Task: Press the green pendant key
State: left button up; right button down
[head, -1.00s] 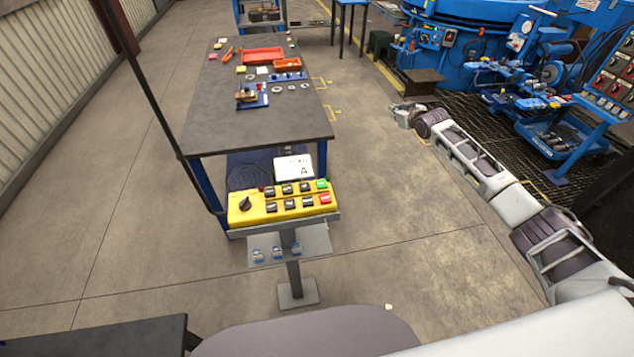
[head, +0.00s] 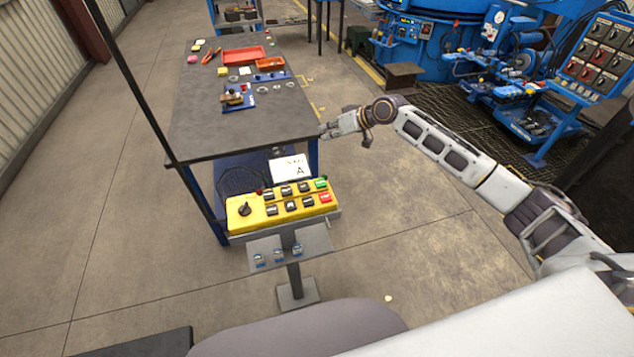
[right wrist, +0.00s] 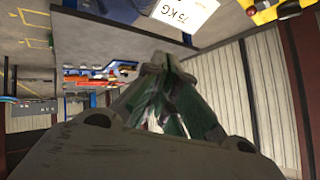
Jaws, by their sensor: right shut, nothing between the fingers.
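The yellow pendant (head: 285,207) stands on a post in front of me in the head view. Its green key (head: 321,184) is at the far right end of the upper row, above a red key (head: 325,198). My right gripper (head: 324,130) is shut and empty, beyond and above the pendant in the picture, beside the table's right front corner and apart from the green key. In the right wrist view its fingers (right wrist: 166,65) meet, and part of the yellow pendant (right wrist: 268,10) shows at the top right. My left gripper is not in view.
A white card (head: 291,169) stands behind the pendant. A dark worktable (head: 220,130) with trays and small parts lies beyond. A small shelf (head: 280,248) juts from the post below the pendant. Open floor (head: 410,235) lies to the right, with blue machinery (head: 440,50) farther back.

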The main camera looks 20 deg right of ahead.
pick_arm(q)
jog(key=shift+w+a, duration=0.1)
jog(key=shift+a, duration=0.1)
pick_arm(e)
jog(key=s+a+g+y, duration=0.1)
jog(key=s+a+g, duration=0.3)
jog(key=s, duration=0.2)
jog(key=shift+s+f, duration=0.35)
jog(key=shift+f, duration=0.05)
jog(key=shift+f, duration=0.15)
jog(key=b, duration=0.5)
send_over(321, 180)
jog(key=shift+f, duration=3)
jog(key=shift+w+f, duration=0.1)
jog(key=shift+f, duration=1.1)
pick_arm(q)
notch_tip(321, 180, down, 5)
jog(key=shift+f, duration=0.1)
